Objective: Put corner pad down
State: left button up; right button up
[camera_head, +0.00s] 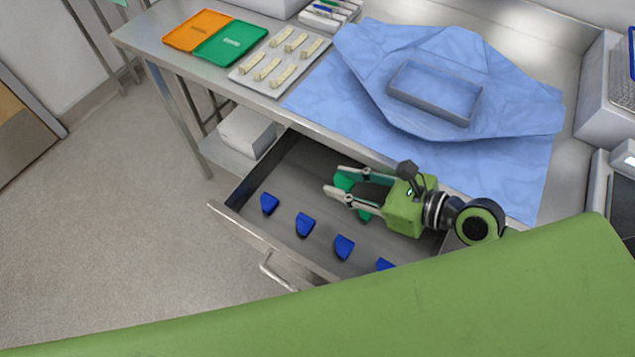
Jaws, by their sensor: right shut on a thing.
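My right gripper (334,179) reaches in from the right over the open drawer (295,175). It is shut on a green corner pad (344,181), which shows between its fingers; the gripper hides part of it. Another green piece (364,214) shows just below the gripper, mostly hidden. Several blue corner pads lie in a row along the drawer's front side, among them one at the left (269,203), one beside it (305,225) and one further right (344,247). I cannot tell whether the held pad touches the drawer floor. My left gripper is not in view.
On the steel table, a blue wrap (365,90) holds a grey rectangular frame (400,97). A pale tray (262,84) with several cream pieces, a green tray (230,43) and an orange tray (197,30) are at the left. A white box (247,132) sits on the lower shelf.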

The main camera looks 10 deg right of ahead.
jog(key=x, duration=0.4)
jog(key=shift+w+d, duration=0.2)
jog(key=shift+w, duration=0.2)
jog(key=b, duration=0.1)
send_over(314, 191)
jog(key=f, duration=0.5)
jog(key=shift+s+d, duration=0.25)
jog(key=shift+d, duration=0.05)
jog(key=shift+w+a+f, duration=0.2)
jog(key=shift+f, duration=0.25)
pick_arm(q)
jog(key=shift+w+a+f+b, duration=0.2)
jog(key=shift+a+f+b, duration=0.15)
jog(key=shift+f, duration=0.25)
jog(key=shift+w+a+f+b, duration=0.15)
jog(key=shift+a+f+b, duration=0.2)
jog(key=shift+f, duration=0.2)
pick_arm(e)
jog(key=shift+w+f, duration=0.15)
jog(key=shift+f, duration=1.5)
jog(key=shift+f, duration=0.15)
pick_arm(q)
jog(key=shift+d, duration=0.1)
pick_arm(e)
jog(key=o, duration=0.8)
jog(key=shift+c, duration=0.2)
